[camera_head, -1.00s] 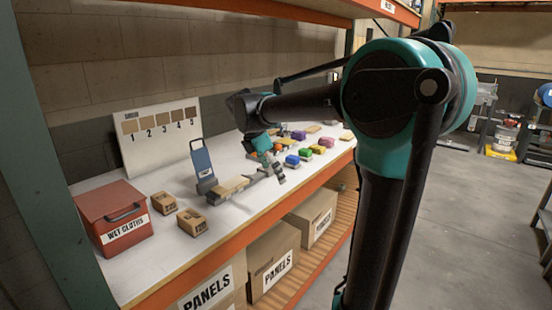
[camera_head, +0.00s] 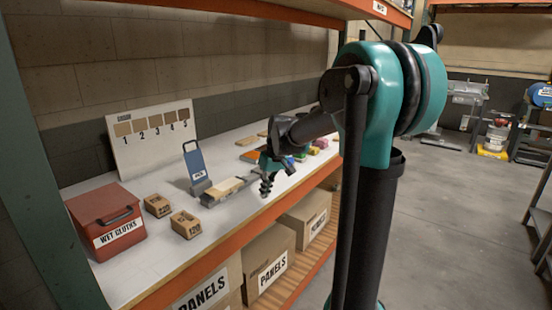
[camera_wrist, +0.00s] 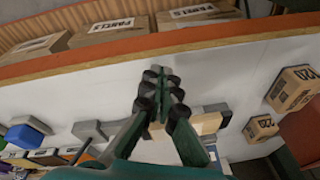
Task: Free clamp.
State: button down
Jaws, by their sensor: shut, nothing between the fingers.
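A grey clamp-like bar (camera_head: 212,199) lies on the white shelf top, with a pale wooden block (camera_head: 227,187) against it. A blue upright plate (camera_head: 195,162) stands at its left end. In the wrist view the grey bar (camera_wrist: 91,131) and the wooden block (camera_wrist: 207,123) show partly behind my fingers. My gripper (camera_head: 266,187) is shut and empty, pointing down near the bar's right end, toward the shelf's front edge. In the wrist view its fingertips (camera_wrist: 160,90) are together. I cannot tell whether it touches the bar.
Two small numbered boxes (camera_head: 186,223) and a red wet-cloths box (camera_head: 105,222) stand to the left. A numbered sample board (camera_head: 150,136) leans at the back. Coloured blocks (camera_head: 319,143) lie beyond my gripper. Panel boxes (camera_head: 268,262) fill the lower shelf.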

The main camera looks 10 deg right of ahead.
jog(key=w+m+y, duration=0.1)
jog(key=m, duration=0.3)
jog(key=w+d+m+t+y, duration=0.1)
jog(key=m, duration=0.2)
jog(key=w+d+m+t+y, duration=0.1)
jog(key=m, duration=0.3)
jog(key=shift+w+d+f+m+y, duration=0.1)
jog(key=shift+w+f+m+y, duration=0.2)
jog(key=w+d+r+m+t+y, duration=0.1)
jog(key=w+d+r+m+t, duration=0.1)
jog(key=d+m, duration=0.4)
jog(key=w+d+r+m+t+y, duration=0.1)
jog(key=d+r+m+t, duration=0.3)
jog(key=m, duration=1.3)
jog(key=shift+w+d+t+y, duration=0.4)
jog(key=shift+w+d+t, duration=0.2)
jog(key=shift+d+t, duration=0.6)
jog(key=x, duration=1)
jog(key=shift+a+f, duration=0.1)
jog(key=w, duration=0.1)
jog(key=w+a+r, duration=0.1)
jog(key=w+r, duration=0.1)
jog(key=shift+a, duration=0.35)
